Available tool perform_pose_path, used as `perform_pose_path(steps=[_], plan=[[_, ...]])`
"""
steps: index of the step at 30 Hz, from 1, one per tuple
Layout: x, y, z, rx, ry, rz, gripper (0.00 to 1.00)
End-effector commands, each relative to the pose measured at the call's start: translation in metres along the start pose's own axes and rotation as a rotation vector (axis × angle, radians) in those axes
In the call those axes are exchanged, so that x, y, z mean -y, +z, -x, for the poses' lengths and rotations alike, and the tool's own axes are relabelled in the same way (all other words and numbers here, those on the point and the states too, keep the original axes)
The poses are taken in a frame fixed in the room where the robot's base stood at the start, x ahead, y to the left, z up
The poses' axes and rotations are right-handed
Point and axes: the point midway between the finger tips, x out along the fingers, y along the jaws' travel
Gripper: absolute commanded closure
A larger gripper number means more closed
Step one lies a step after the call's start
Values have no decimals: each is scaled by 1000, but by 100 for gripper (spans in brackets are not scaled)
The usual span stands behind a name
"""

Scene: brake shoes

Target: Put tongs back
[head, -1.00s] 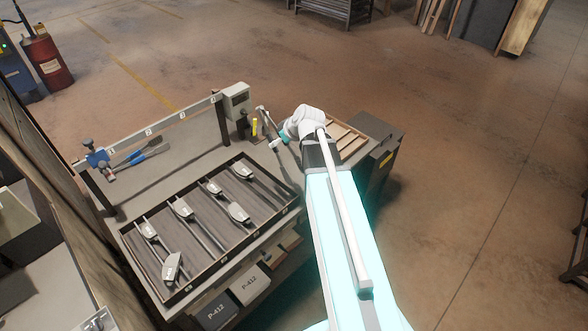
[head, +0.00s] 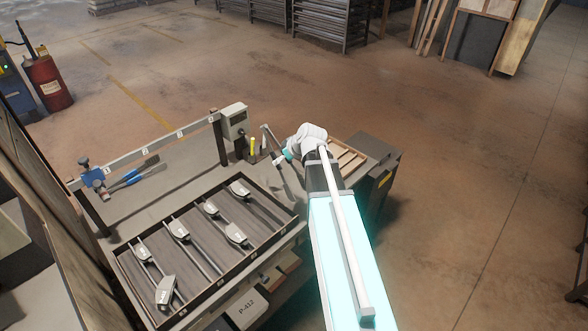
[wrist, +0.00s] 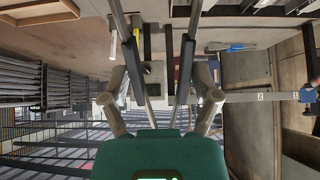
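A blue-handled tool that looks like the tongs (head: 138,175) lies on the bench top, below the numbered rail (head: 150,152) at the back left. It also shows in the wrist view (wrist: 228,48), to the right of my fingers and well apart from them. My gripper (head: 276,147) is over the back right part of the bench, beside the grey box. In the wrist view the fingers of my gripper (wrist: 158,68) stand wide apart, with no clear object pinched between them. Long grey bars run along the fingers; I cannot tell exactly what they are.
A shallow tray (head: 205,303) holds several grey brake shoes on rods at the front. A grey box (head: 234,121) stands on a post at the rail's right end, near a yellow-handled item (head: 252,146). A blue clamp (head: 92,178) is at the rail's left end. Open floor lies behind.

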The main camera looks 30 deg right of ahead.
Motion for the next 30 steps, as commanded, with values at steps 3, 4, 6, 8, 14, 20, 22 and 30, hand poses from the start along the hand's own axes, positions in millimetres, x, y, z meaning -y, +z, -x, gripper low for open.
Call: perform_pose_path(steps=[3, 4, 6, 8, 14, 20, 22, 30], plan=[[-22, -2, -19, 0, 0, -2, 24], [-26, -2, -22, 0, 0, -2, 24], [-37, -3, -30, 0, 0, -1, 24], [-44, -3, -37, 0, 0, 0, 24], [-56, 5, -56, 0, 1, 0, 24], [-68, 10, -73, 0, 0, 0, 24], [-71, 11, -77, 0, 0, 0, 24], [-74, 12, -80, 0, -1, 1, 24]])
